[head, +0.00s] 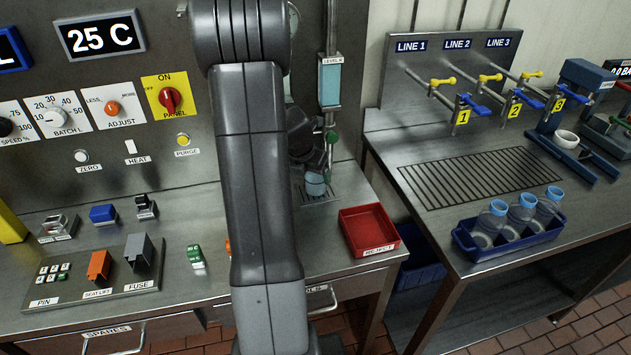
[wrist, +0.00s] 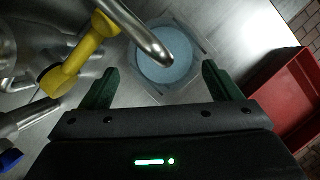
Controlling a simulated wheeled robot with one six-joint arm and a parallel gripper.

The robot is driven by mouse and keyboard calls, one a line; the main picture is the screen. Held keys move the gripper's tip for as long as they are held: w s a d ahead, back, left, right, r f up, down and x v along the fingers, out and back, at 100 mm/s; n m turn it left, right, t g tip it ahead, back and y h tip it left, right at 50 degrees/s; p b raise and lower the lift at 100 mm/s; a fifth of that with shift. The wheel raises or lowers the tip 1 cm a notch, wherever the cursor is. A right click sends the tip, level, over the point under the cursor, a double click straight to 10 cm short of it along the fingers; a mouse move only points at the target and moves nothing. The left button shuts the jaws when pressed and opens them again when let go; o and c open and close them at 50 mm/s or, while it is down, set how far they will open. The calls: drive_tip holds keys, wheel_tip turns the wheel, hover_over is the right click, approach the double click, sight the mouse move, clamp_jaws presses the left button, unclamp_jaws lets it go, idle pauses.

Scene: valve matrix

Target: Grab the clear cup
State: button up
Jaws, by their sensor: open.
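The clear cup (head: 315,186) stands under a tap at the back of the left bench, on a small drain grate, and looks pale blue inside. In the wrist view the cup (wrist: 168,68) is seen from above, partly covered by the curved metal spout (wrist: 150,38). My gripper (wrist: 160,78) is open, with a green finger on each side of the cup's near edge. I see no finger touching the cup, and I cannot tell how far above or short of it they are. In the head view my arm hides much of the gripper.
A yellow-handled valve (wrist: 75,65) is close to the left finger. A red reject tray (head: 372,230) stands right of the cup and also shows in the wrist view (wrist: 285,105). A blue tray (head: 510,240) with several bottles is on the right bench.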

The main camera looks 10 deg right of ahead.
drive_tip(key=shift+d+x, duration=0.2)
drive_tip(key=shift+x, duration=0.9)
drive_tip(key=shift+d+x, duration=0.15)
drive_tip(key=shift+x, duration=0.95)
drive_tip(key=shift+r, duration=0.15)
drive_tip(key=c, duration=1.3)
drive_tip(key=shift+o, duration=0.2)
